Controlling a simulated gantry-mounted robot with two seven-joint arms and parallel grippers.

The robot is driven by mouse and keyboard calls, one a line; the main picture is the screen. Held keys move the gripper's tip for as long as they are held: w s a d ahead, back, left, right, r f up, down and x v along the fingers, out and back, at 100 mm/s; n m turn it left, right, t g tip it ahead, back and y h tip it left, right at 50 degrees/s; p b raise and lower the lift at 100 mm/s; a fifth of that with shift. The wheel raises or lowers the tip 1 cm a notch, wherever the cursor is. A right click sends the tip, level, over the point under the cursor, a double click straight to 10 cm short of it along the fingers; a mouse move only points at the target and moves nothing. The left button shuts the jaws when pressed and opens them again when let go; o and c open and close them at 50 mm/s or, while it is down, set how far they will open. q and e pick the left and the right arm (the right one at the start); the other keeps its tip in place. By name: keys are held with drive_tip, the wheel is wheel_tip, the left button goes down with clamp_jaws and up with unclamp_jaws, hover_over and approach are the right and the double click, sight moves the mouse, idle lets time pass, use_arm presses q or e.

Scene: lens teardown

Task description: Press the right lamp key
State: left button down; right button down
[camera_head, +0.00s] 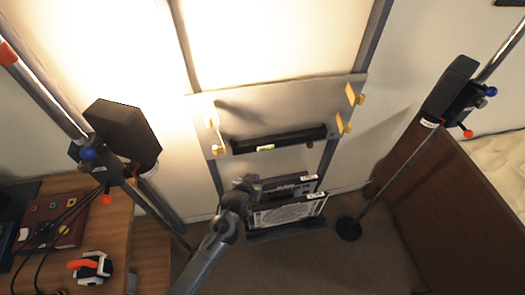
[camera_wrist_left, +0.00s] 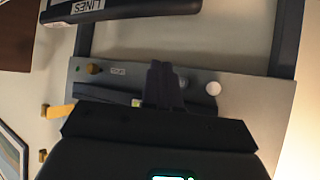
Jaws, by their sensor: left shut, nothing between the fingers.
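The right lamp (camera_head: 452,88) is a black box on a stand at the right of the head view, with a blue knob and an orange-red knob (camera_head: 468,134). The left lamp (camera_head: 122,130) is a similar black box at the left. A dark red panel (camera_head: 62,238) with several small coloured keys lies on the desk; which one is the right lamp key I cannot tell. My left gripper (camera_head: 248,184) is at the middle, below the grey board and far from the panel. In the left wrist view its fingers (camera_wrist_left: 163,84) are shut and empty. My right gripper is not in view.
A grey board (camera_head: 285,100) with yellow clips hangs on the rails. Below it is a rack with labelled plates (camera_head: 290,213). An orange-and-white device (camera_head: 92,267) and cables lie on the wooden desk. A brown wooden panel (camera_head: 440,195) stands at the right.

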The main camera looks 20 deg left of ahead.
use_arm(q)
drive_tip(key=shift+w+d, duration=0.2)
drive_tip(key=shift+w, duration=0.05)
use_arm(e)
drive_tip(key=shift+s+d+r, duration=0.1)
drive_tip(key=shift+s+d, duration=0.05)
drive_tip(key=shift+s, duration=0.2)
use_arm(q)
drive_tip(key=shift+w, duration=0.1)
